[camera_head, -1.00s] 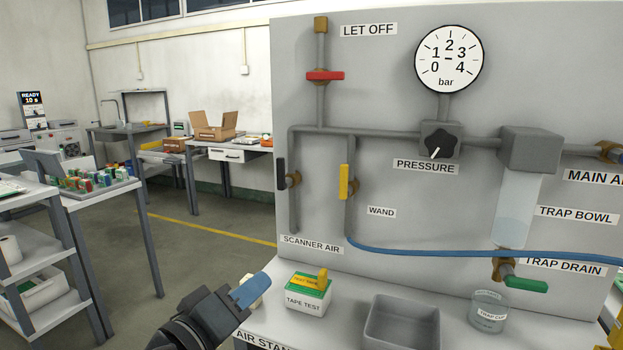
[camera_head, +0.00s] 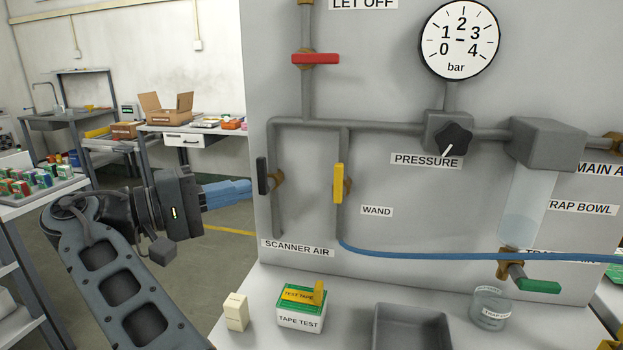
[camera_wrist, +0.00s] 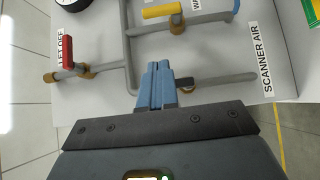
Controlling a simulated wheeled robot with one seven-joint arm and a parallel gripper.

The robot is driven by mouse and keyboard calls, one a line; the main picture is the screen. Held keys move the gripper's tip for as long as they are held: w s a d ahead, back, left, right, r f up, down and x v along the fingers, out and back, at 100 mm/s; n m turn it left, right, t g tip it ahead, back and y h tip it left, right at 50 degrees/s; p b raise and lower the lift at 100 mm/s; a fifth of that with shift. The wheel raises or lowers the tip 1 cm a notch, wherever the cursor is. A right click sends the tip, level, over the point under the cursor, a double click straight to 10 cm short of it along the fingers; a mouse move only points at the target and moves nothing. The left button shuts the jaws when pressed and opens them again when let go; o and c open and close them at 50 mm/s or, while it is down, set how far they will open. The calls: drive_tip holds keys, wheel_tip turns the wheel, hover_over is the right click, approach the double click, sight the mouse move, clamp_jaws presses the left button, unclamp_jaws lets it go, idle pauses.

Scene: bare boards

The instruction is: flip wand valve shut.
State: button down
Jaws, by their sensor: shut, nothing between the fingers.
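The wand valve has a yellow handle (camera_head: 339,183) on a vertical pipe above the WAND label (camera_head: 377,211). The handle stands upright, in line with its pipe. It also shows in the wrist view (camera_wrist: 165,11), beyond my fingertips. My gripper (camera_head: 249,190) has blue fingers that are together and empty. In the head view it is left of the wand handle, its tips close to the black scanner air handle (camera_head: 262,176). In the wrist view the fingers (camera_wrist: 157,66) hide part of the scanner air valve. I cannot tell whether they touch it.
A red let-off handle (camera_head: 316,58) lies across its pipe higher up. A blue hose (camera_head: 450,256) runs right from the wand pipe. A tape test box (camera_head: 302,306), a cream block (camera_head: 236,312) and a grey tray (camera_head: 412,330) are on the bench below.

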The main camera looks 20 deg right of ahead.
drive_tip(key=p, duration=0.3)
approach(340, 181)
drive_tip(key=w+d, duration=0.3)
drive_tip(key=w, duration=0.2)
drive_tip(key=shift+s+d+p, duration=0.5)
drive_tip(key=shift+s+d, duration=0.55)
drive_tip(key=shift+d, duration=0.35)
drive_tip(key=shift+r, duration=0.1)
drive_tip(key=shift+d, duration=0.1)
